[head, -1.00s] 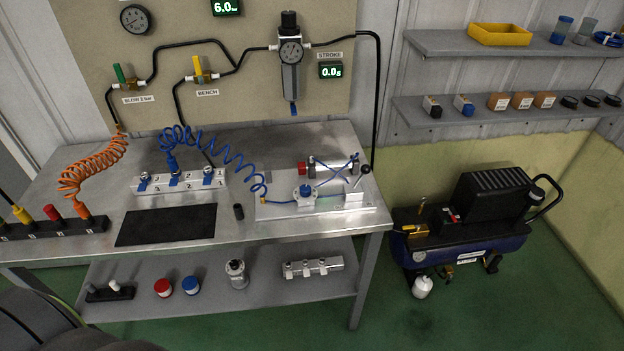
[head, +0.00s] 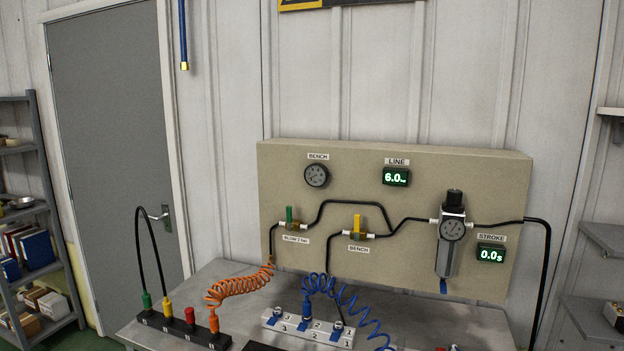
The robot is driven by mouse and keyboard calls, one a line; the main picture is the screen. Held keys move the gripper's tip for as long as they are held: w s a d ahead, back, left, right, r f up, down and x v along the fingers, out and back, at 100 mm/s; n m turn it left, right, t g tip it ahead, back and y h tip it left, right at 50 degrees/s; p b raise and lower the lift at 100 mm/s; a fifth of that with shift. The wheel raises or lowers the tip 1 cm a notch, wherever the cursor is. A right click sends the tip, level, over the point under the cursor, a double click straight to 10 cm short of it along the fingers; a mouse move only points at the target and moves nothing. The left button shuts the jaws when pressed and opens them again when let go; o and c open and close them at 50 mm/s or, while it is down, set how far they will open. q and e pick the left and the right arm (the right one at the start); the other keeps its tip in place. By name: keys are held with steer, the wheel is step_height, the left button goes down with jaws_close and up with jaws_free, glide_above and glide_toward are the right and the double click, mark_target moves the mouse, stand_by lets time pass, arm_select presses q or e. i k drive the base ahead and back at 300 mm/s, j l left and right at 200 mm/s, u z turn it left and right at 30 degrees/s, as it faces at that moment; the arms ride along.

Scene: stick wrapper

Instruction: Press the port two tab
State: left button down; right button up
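A blue plug (head: 306,309) on the coiled blue hose (head: 350,303) sits in the middle port, port two. A small blue tab (head: 303,326) shows at the foot of that port; its exact position is too small to tell. Port three has no hose. Neither of my grippers is in view.
A dark block (head: 172,328) with coloured plugs stands at the left of the bench, with an orange coiled hose (head: 238,287) at its right end. The bench top (head: 440,310) is partly clear. A panel (head: 400,270) with valves, gauge and regulator (head: 447,255) stands behind.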

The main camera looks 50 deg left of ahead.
mark_target(302, 326)
steer(key=u, duration=1.5)
